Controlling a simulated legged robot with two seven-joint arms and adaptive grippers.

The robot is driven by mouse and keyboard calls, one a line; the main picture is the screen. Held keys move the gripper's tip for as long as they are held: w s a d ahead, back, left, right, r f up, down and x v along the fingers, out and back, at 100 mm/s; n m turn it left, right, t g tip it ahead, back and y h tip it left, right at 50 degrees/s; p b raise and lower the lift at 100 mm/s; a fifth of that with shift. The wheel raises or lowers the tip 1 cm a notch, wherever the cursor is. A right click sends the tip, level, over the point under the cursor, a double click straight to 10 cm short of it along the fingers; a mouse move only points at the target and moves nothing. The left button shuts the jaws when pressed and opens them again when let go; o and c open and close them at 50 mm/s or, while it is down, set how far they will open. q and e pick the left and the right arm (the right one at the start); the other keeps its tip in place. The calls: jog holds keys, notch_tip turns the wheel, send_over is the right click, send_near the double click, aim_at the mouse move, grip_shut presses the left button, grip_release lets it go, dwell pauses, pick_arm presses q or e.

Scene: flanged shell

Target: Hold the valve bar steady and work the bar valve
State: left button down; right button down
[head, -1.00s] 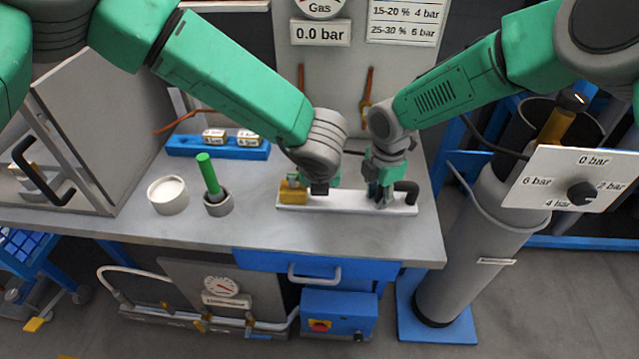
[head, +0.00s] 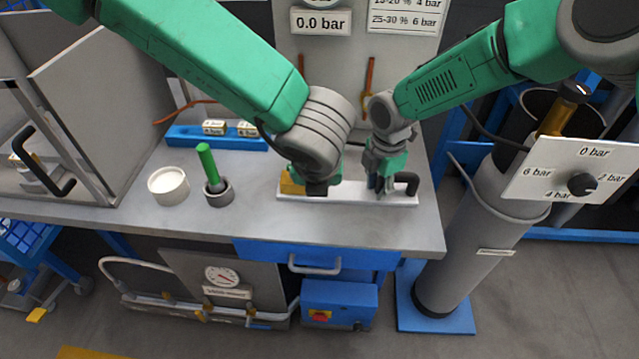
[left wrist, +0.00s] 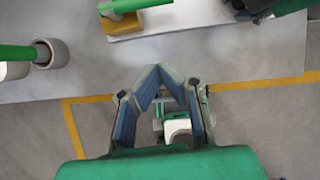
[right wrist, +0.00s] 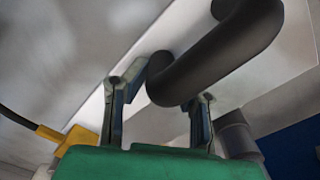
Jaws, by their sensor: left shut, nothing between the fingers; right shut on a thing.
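The valve bar (head: 345,196) is a white bar lying on the bench, with a black elbow pipe (head: 407,182) at its right end. The bar valve, a brass block (head: 289,186), sits at its left end, mostly behind my left wrist in the head view. The left wrist view shows the brass block (left wrist: 128,24) and its green handle (left wrist: 122,6). My left gripper (left wrist: 158,72) is shut and empty, apart from the block.
A green stick (head: 207,165) stands in a grey cup (head: 218,194) next to a white pot (head: 168,186). A blue rack (head: 190,135) lies behind them. A pressure dial panel (head: 575,172) stands at the right. The bench front (head: 150,222) is clear.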

pick_arm(q)
jog(key=shift+v, duration=1.35)
pick_arm(e)
jog(key=c, duration=1.3)
grip_release()
jog(key=shift+o, duration=0.2)
jog(key=shift+r, duration=0.15)
